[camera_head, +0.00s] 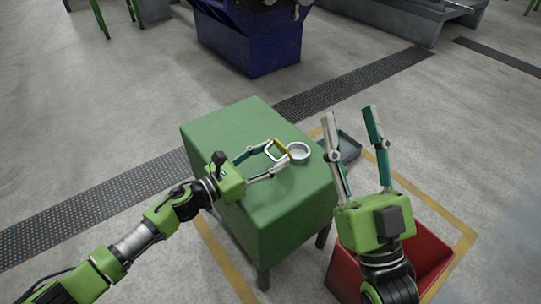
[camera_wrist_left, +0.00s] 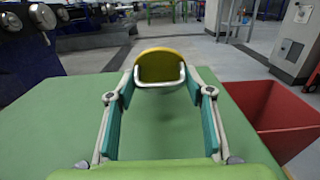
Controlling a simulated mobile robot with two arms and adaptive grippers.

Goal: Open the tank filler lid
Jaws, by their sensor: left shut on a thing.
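The green tank (camera_head: 225,130) stands in the middle of the head view, with its top facing up. The filler ring (camera_head: 299,152), pale and round, sits near its right edge. The yellow lid (camera_head: 281,146) stands tilted up at the ring's left side; it also shows in the left wrist view (camera_wrist_left: 160,66), with a pale rim below it. My left gripper (camera_head: 277,158) reaches over the tank top and is shut on the lid, with one finger at each side. My right gripper (camera_head: 351,108) is open and empty, fingers pointing away, right of the tank.
A red bin (camera_head: 430,255) stands on the floor right of the tank, partly under my right arm. A small grey tray (camera_head: 347,147) shows behind the tank's right edge. A blue container (camera_head: 250,45) stands farther back. Most of the tank top is bare.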

